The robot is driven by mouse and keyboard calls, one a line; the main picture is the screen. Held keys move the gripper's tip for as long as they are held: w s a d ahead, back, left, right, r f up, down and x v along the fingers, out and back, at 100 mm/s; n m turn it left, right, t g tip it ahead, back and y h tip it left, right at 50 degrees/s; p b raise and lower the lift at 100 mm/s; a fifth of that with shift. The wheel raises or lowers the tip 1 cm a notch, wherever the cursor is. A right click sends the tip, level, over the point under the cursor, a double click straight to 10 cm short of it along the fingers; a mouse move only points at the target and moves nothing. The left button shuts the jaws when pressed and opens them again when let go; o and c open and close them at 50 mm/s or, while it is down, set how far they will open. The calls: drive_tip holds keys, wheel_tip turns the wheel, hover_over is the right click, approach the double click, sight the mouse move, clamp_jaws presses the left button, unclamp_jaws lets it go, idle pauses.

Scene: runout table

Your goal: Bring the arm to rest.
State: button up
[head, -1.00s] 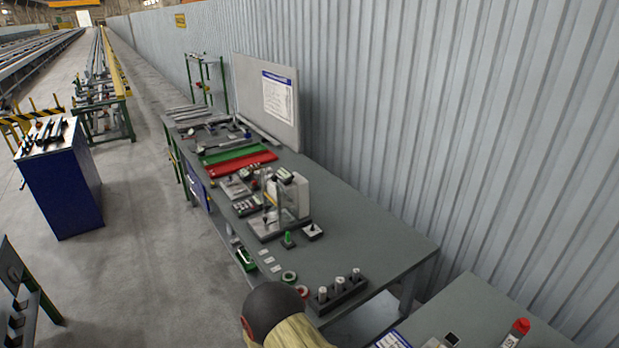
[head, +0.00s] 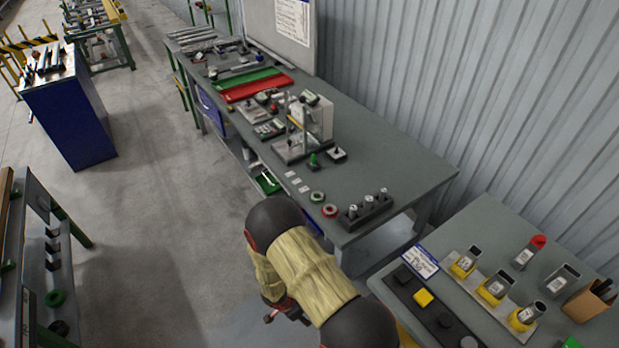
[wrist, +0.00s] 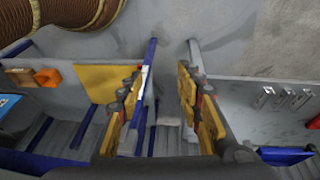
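My arm, in a tan sleeve with dark joints, folds low at the bottom middle of the head view, beside the front edge of the long grey workbench (head: 395,170). In the wrist view my gripper (wrist: 160,105) has its two yellow-padded fingers well apart, with nothing held between them. Blue bars and a grey surface show behind the gap. In the head view the gripper is mostly hidden below the arm.
The workbench bears a green ring (head: 317,197), a red ring (head: 330,211) and a black block with several plugs (head: 365,210). A second grey table (head: 480,220) stands at right, close to my arm. A blue cabinet (head: 70,125) stands left; the floor between is clear.

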drive_tip(key=s+a+r+n+y, duration=0.2)
drive_tip(key=a+r+n+y, duration=0.4)
drive_tip(key=a, duration=0.5)
drive_tip(key=s+d+r+n+g+y+b, duration=0.1)
drive_tip(key=s+r+n+b, duration=0.1)
drive_tip(key=r, duration=0.7)
drive_tip(key=s+d+r+n+g+b, duration=0.1)
drive_tip(key=r+g+b, duration=0.1)
drive_tip(key=r, duration=0.7)
drive_tip(key=s+d+r+t+h+b, duration=0.1)
drive_tip(key=s+d+r+t+b, duration=0.1)
drive_tip(key=d+r, duration=0.5)
drive_tip(key=s+d+r+n+t+h+b, duration=0.1)
drive_tip(key=s+d+r+t+b, duration=0.2)
drive_tip(key=d, duration=1)
drive_tip(key=s+d+r+t+h+b, duration=0.1)
drive_tip(key=s+d+r+b, duration=0.4)
drive_tip(key=d+r, duration=0.5)
drive_tip(key=shift+s+d+r+n+t+h+b, duration=0.2)
drive_tip(key=shift+s+r+n+t+h+b, duration=0.15)
drive_tip(key=shift+r+t+b, duration=0.7)
drive_tip(key=shift+f+g, duration=0.15)
drive_tip(key=shift+g, duration=0.1)
drive_tip(key=shift+c, duration=0.8)
